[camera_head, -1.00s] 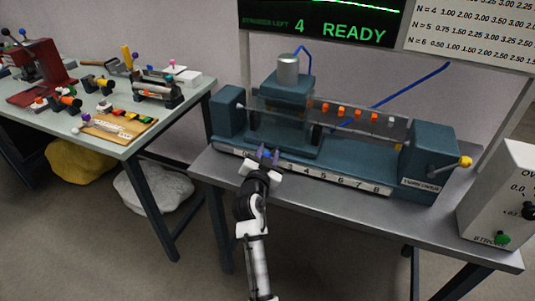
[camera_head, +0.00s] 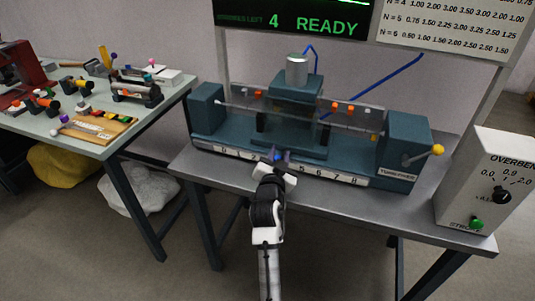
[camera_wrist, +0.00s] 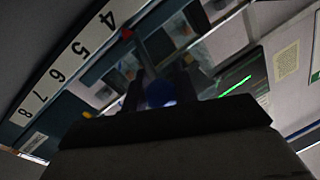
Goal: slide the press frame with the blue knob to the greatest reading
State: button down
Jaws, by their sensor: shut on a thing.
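The press frame (camera_head: 294,105) is a teal carriage with a silver cylinder on top. It stands a little left of the middle of the teal bench machine. The blue knob (camera_head: 277,156) is at its front foot and also shows in the wrist view (camera_wrist: 160,94). My gripper (camera_head: 278,161) is shut on the knob, with its fingers on either side. The white number scale (camera_head: 340,178) runs along the machine's front. Numbers 5 to 8 show right of my gripper and low numbers to its left; my gripper hides those between.
The teal end block (camera_head: 404,140) with a yellow-tipped handle (camera_head: 437,149) bounds the rail at right. A clear stretch of rail lies before it. A white control box (camera_head: 487,185) stands at the bench's right end. A side table (camera_head: 75,140) with tools is at left.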

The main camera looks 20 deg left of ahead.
jog(key=shift+s+d, duration=0.1)
jog(key=shift+d, duration=0.1)
jog(key=shift+f, duration=0.1)
jog(key=shift+a, duration=0.1)
jog(key=c, duration=1.1)
grip_release()
jog(key=shift+c, duration=0.2)
jog(key=s+d+b, duration=0.1)
jog(key=s+b, duration=0.3)
jog(key=s, duration=0.9)
jog(key=shift+s+d, duration=0.35)
jog(key=shift+d, duration=0.05)
